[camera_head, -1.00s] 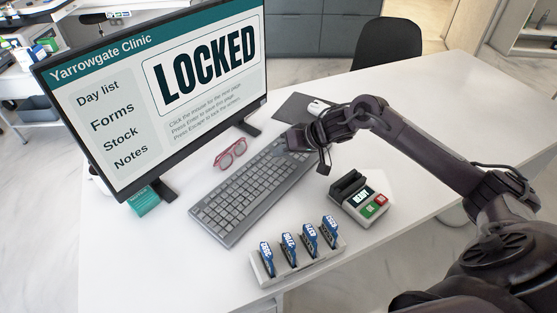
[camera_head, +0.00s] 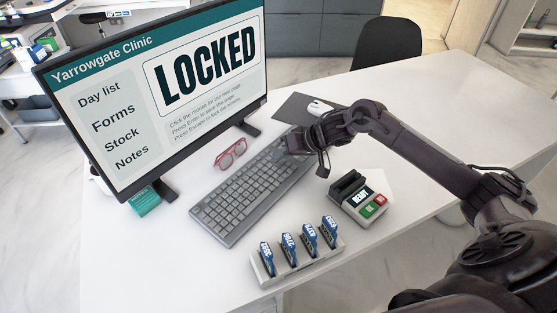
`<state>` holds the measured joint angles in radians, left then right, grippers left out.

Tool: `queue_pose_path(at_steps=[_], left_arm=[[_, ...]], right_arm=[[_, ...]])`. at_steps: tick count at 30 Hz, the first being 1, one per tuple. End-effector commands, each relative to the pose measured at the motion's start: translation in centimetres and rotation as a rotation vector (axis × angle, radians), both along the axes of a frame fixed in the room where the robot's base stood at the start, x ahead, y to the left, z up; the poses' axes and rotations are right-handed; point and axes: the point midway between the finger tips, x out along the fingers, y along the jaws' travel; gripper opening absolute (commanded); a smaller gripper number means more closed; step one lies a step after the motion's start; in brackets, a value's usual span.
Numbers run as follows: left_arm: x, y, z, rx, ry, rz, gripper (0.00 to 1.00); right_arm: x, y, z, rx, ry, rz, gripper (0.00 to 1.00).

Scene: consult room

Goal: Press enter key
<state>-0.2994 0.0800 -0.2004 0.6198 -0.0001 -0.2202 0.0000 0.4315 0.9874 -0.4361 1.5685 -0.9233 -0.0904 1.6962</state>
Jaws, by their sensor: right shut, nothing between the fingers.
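A dark grey keyboard (camera_head: 240,195) lies on the white desk in front of the monitor, slanting up to the right. My right gripper (camera_head: 290,152) is shut and empty over the far right end of the keyboard. It hides the keys there, so I cannot make out the enter key or tell whether a fingertip touches one. The monitor (camera_head: 160,90) reads "LOCKED" under "Yarrowgate Clinic", with a list of Day list, Forms, Stock and Notes. My left gripper is not in view.
Red glasses (camera_head: 231,154) lie between keyboard and monitor. A white mouse (camera_head: 319,106) rests on a dark mat (camera_head: 292,107) behind my gripper. A card terminal (camera_head: 362,201) reading "READY" and a rack (camera_head: 297,268) of blue tags stand nearer. The desk's right side (camera_head: 440,105) is clear.

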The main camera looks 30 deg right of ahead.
Motion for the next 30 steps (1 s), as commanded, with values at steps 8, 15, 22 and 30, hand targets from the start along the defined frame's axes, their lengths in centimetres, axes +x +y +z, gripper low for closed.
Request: queue_pose_path(at_steps=[8,15,22,30], left_arm=[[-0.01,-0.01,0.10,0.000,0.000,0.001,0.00],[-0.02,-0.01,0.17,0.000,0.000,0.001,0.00],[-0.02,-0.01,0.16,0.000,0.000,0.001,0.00],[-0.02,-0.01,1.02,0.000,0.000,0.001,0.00]], right_arm=[[-0.02,0.02,-0.35,0.000,0.001,0.001,0.00],[-0.02,0.00,-0.64,0.000,0.001,0.000,0.00],[-0.02,-0.01,-0.66,0.000,0.001,0.000,0.00],[-0.02,0.00,-0.01,0.000,0.001,0.000,0.00]])
